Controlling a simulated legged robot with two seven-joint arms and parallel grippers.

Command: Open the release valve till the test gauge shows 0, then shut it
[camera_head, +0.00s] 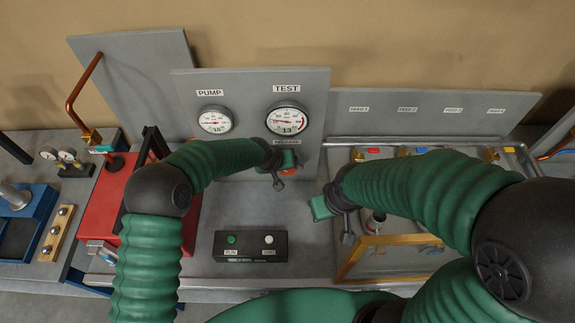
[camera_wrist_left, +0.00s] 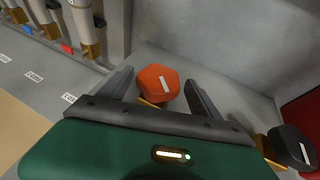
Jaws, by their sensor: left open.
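The TEST gauge (camera_head: 287,120) is on the grey panel, and its small display seems to read 13. An orange-red valve knob with a white mark (camera_wrist_left: 158,82) sits on a brass stem in the left wrist view. My left gripper (camera_wrist_left: 162,88) is open, with one finger on each side of this knob and gaps between. In the head view my left gripper (camera_head: 279,181) is below the TEST gauge and mostly hides the knob. My right gripper (camera_head: 347,232) is above the right bench area; its jaw opening is unclear.
The PUMP gauge (camera_head: 215,121) is left of TEST. A black knob (camera_wrist_left: 292,145) is beside the orange-red one. A black box (camera_head: 250,246) with green and white buttons stands in front. A gold-framed clear panel (camera_head: 390,258) lies under my right arm. A red unit (camera_head: 105,195) stands left.

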